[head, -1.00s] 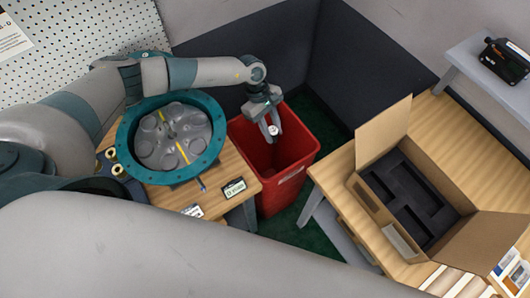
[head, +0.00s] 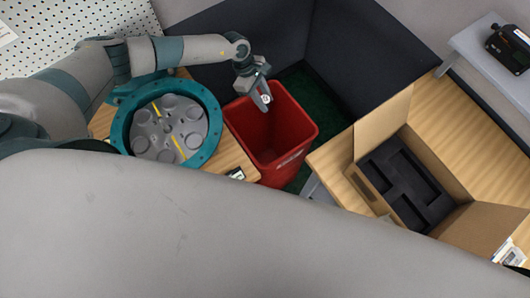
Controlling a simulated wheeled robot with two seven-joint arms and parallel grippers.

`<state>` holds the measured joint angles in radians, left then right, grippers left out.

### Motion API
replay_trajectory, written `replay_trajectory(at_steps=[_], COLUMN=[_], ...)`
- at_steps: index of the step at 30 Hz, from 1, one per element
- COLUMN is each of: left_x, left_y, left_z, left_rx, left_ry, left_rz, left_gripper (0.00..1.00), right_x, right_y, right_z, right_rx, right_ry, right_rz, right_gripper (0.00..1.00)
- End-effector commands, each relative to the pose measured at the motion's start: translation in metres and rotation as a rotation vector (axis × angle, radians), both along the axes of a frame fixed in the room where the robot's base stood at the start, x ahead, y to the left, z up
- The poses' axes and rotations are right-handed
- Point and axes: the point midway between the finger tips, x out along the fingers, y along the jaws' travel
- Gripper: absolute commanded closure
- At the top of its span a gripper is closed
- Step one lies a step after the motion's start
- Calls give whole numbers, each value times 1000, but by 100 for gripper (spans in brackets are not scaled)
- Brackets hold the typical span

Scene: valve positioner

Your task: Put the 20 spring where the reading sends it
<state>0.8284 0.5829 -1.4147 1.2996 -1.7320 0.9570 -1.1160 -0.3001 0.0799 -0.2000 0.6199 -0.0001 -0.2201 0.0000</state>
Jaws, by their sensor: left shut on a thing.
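My left gripper (head: 262,97) is shut on a small pale, shiny piece (head: 266,99), probably the 20 spring; it is too small to read any mark. The gripper points down at the back left rim of the red bin (head: 292,168), over its opening as seen from here. My right gripper is out of the picture.
A teal-rimmed round housing (head: 213,128) with a grey plate and yellow marks stands on the left table. An open cardboard box (head: 383,120) with black slotted foam (head: 400,178) stands on the right table. A black device (head: 508,48) sits on the grey shelf.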

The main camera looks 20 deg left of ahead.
Motion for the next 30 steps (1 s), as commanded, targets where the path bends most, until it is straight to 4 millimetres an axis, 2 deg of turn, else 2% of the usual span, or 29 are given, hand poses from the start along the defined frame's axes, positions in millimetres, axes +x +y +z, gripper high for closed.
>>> replay_trajectory(at_steps=[18, 30], left_x=[-1, 0], left_y=[0, 0], left_z=[-50, -56], left_rx=[0, -1], left_ry=[1, 0], left_rz=[1, -1], left_gripper=[100, 100], right_x=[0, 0], right_y=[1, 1], right_z=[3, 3], right_rx=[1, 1], right_ry=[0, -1], right_rz=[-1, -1], right_gripper=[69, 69])
